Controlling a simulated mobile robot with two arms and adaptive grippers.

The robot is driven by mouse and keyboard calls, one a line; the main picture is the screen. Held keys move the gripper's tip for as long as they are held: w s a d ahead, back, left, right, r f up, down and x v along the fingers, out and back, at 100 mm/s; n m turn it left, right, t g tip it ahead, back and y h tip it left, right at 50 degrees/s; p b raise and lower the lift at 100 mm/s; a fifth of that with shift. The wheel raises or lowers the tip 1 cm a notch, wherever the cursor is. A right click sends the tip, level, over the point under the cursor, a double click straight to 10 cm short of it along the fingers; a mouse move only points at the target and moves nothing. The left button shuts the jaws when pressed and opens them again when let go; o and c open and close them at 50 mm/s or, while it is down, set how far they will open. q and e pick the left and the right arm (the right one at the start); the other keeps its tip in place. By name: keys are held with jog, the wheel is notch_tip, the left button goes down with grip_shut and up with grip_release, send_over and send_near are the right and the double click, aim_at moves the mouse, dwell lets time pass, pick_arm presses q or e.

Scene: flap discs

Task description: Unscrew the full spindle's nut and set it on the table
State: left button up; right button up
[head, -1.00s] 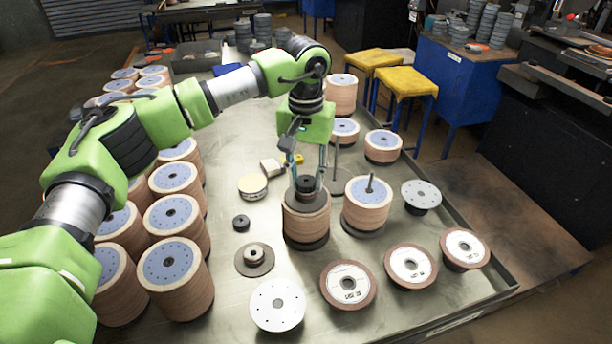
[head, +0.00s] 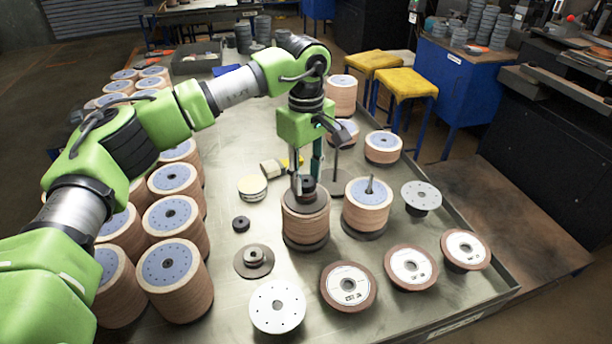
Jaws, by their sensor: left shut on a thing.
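The full spindle (head: 306,222) is a tall stack of tan flap discs with a dark plate on top, standing near the middle of the table (head: 225,290). Its dark nut (head: 307,185) sits at the top centre of the plate. My left gripper (head: 307,178) points straight down over this stack, its fingers shut on the nut. The nut still appears to sit at the plate; whether its thread is engaged is hidden. My right gripper is not in view.
Another disc stack (head: 368,205) with a bare spindle tip stands just right. A small dark nut (head: 241,223) and a flanged piece (head: 254,260) lie left. Tall disc stacks (head: 174,280) line the left side. Loose discs (head: 348,286) lie along the front.

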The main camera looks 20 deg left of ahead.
aim_at(306, 183)
pick_arm(q)
jog(key=shift+r+p, duration=0.9)
jog(key=shift+r, duration=0.7)
